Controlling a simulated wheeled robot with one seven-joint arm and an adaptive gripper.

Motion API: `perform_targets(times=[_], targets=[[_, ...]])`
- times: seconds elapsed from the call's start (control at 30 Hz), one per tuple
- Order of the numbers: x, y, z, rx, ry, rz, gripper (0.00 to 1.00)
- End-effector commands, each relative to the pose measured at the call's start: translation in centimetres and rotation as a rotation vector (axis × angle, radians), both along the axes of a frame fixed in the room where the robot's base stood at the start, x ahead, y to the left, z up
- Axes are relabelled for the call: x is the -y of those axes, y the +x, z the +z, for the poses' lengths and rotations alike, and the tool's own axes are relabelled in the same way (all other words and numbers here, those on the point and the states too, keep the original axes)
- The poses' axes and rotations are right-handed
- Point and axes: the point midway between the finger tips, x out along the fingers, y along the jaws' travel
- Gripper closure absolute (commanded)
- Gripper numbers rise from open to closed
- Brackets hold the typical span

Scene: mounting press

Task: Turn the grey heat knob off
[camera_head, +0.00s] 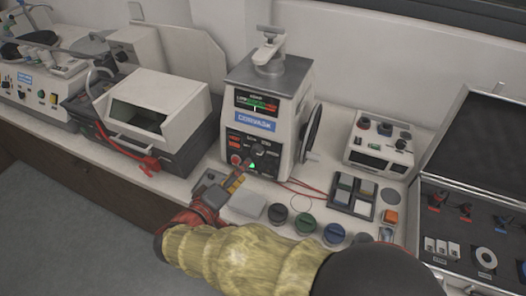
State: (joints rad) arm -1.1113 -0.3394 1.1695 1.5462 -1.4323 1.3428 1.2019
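The mounting press (296,100) is a white and grey cabinet with a clamp on top and a blue label on its front. Its dark lower panel holds a small grey knob (258,150), a red button (235,159) and a lit green lamp (252,166). My gripper (240,178) is just in front of and below this panel, reaching up towards it from the lower left. I cannot tell whether it touches the knob. The fingers are small and partly overlap the panel, so their opening is unclear. The knob's pointer is too small to read.
A hooded machine (150,105) with a red cable stands left of the press. Round coloured caps (306,223) and a sample tray (352,195) lie to the right front. A control box (379,145) and an open case (470,215) stand farther right. A handwheel (311,132) sticks out from the press.

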Motion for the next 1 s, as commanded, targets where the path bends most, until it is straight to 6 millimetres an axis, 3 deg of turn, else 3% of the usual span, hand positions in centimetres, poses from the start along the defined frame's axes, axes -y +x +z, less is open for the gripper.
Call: perform_targets(times=[0.13, 0.37, 0.8, 1.0], targets=[[0.0, 0.2, 0.9, 0.067, 0.066, -0.018, 0.55], [0.4, 0.7, 0.8, 0.095, 0.126, -0.042, 0.55], [2.8, 6.1, -0.6, 0.093, 0.125, -0.043, 0.55], [3.2, 7.2, -0.8, 0.093, 0.125, -0.040, 0.55]])
